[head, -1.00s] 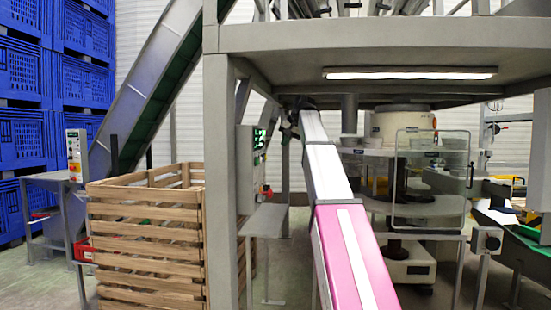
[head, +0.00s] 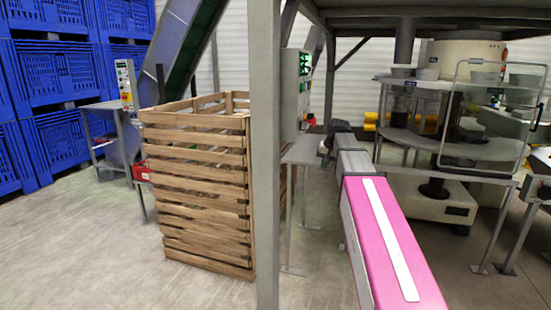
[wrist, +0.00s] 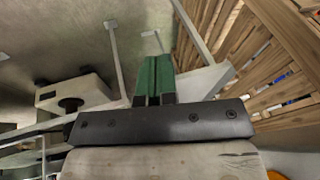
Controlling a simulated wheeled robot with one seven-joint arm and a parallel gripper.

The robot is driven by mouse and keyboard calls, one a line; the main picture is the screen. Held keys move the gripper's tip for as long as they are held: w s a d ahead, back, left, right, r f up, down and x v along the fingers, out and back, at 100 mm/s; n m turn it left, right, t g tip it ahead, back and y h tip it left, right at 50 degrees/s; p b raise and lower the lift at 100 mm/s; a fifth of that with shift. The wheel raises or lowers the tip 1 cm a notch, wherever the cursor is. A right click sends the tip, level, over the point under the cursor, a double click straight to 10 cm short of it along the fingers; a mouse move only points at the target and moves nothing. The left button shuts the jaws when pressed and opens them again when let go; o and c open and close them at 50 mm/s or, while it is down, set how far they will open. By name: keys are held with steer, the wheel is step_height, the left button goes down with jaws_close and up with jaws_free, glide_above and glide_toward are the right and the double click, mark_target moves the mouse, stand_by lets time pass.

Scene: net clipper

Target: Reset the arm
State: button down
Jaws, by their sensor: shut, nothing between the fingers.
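My arm, pink and white, reaches forward in the right half of the head view. Its dark far end, with my gripper (head: 326,151), is near a small grey table (head: 303,150), left of the round machine. The finger details are too small to tell there. In the wrist view my gripper (wrist: 154,64) shows two green fingers side by side, shut with nothing between them.
A slatted wooden crate (head: 196,190) stands left of a grey post (head: 265,200); it also shows in the wrist view (wrist: 280,60). A round machine (head: 470,130) with shelves stands right. Blue crates (head: 60,75) are stacked left.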

steer(key=s+f+n+g+h, duration=0.1)
steer(key=s+f, duration=1.2)
steer(key=f, duration=0.3)
steer(key=s+a+f+n+g+h, duration=0.1)
steer(key=s+f+g, duration=0.1)
steer(key=s+f, duration=1.1)
step_height(320, 180, down, 4)
steer(key=shift+s+a+r+g, duration=0.15)
steer(key=shift+s+a+g, duration=0.05)
steer(key=shift+a+g, duration=0.1)
